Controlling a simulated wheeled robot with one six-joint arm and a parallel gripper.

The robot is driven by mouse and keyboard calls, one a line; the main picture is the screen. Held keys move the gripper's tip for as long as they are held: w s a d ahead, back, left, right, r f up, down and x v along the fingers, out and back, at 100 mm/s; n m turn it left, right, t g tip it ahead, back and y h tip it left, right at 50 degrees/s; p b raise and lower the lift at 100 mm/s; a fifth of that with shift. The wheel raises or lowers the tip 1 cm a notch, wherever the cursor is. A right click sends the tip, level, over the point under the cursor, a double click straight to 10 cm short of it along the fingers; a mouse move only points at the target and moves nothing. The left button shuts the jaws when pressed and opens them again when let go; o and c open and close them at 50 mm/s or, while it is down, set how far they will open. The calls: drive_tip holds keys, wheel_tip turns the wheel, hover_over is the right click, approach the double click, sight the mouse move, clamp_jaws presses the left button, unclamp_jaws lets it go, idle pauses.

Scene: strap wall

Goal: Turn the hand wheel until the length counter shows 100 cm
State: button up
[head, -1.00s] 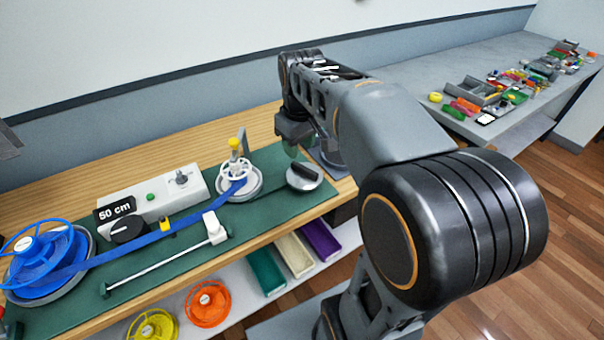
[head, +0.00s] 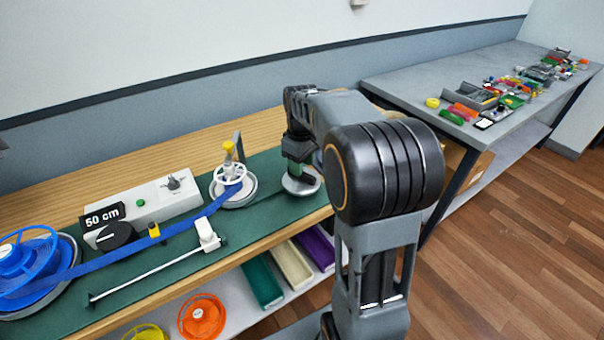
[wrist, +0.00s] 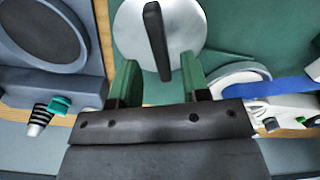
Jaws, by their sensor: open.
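The length counter (head: 104,216) reads 50 cm. The likely hand wheel is a small white-spoked wheel (head: 229,174) with a yellow knob (head: 229,150), on a round base at the end of a blue strap (head: 190,221). Part of its white rim seems to show at the right of the wrist view (wrist: 240,77). My gripper (head: 297,176) is open and points down over a silver disc (head: 301,184) to the right of that wheel.
A blue reel (head: 28,258) holds the strap at the left. A grey box with a black knob (head: 116,235) and a white slider on a rail (head: 207,236) stand along the green mat (head: 170,258). Bins and reels fill the shelf below. A cluttered grey table (head: 420,85) stands right.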

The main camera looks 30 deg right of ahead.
drive_tip(key=shift+f, duration=1.75)
clamp_jaws()
